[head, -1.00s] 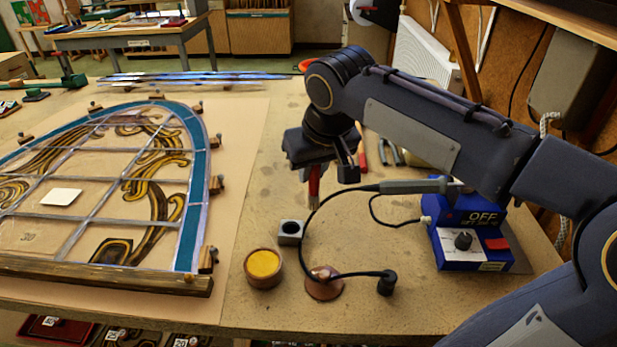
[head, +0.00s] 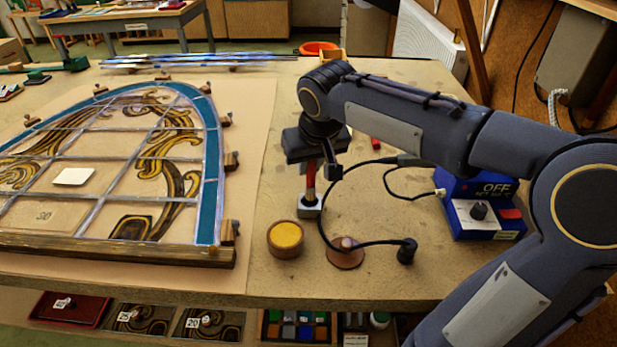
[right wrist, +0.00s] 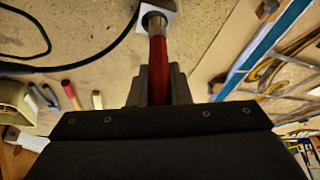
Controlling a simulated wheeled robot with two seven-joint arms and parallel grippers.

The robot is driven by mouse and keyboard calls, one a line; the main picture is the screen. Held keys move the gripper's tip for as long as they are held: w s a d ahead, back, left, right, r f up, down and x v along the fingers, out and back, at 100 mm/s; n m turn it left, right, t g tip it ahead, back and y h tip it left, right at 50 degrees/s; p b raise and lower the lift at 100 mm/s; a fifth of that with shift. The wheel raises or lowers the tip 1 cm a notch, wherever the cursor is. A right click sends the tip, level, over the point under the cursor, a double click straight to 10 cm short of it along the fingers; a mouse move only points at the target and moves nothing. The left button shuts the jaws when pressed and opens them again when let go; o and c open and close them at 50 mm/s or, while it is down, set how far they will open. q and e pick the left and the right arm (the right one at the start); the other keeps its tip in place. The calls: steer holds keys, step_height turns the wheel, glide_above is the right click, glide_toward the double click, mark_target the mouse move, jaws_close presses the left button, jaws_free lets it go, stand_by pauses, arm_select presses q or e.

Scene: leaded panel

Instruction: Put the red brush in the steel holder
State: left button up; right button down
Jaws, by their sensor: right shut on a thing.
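The red brush (head: 310,182) hangs upright from my right gripper (head: 318,163), which is shut on it. The steel holder (head: 309,208) is a small grey block on the bench, directly below the brush. In the right wrist view, the brush (right wrist: 158,62) points from the gripper (right wrist: 156,90) to the dark hole of the holder (right wrist: 168,8). The brush's lower end meets the hole in both views; how deep it sits I cannot tell. My left gripper is not in view.
A round pot of yellow stuff (head: 285,239) stands just in front of the holder. A blue control box (head: 482,208) stands farther right. The leaded panel (head: 212,170) lies to the left.

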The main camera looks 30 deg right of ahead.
mark_target(309, 178)
steer(key=shift+w+d+f, duration=0.2)
steer(key=shift+w+f, duration=0.2)
steer(key=shift+f, duration=0.15)
steer(key=shift+w+d+f, duration=0.15)
steer(key=shift+w+f, duration=0.2)
steer(key=shift+f, duration=0.15)
steer(key=shift+w+d+f, duration=0.1)
steer(key=shift+f, duration=0.8)
steer(key=shift+w+d+f, duration=0.1)
steer(key=shift+f, duration=0.8)
steer(key=shift+f+b, duration=0.2)
steer(key=shift+b, duration=0.2)
steer(key=c, duration=1.3)
jaws_free()
steer(key=shift+c, duration=0.2)
steer(key=shift+r, duration=0.15)
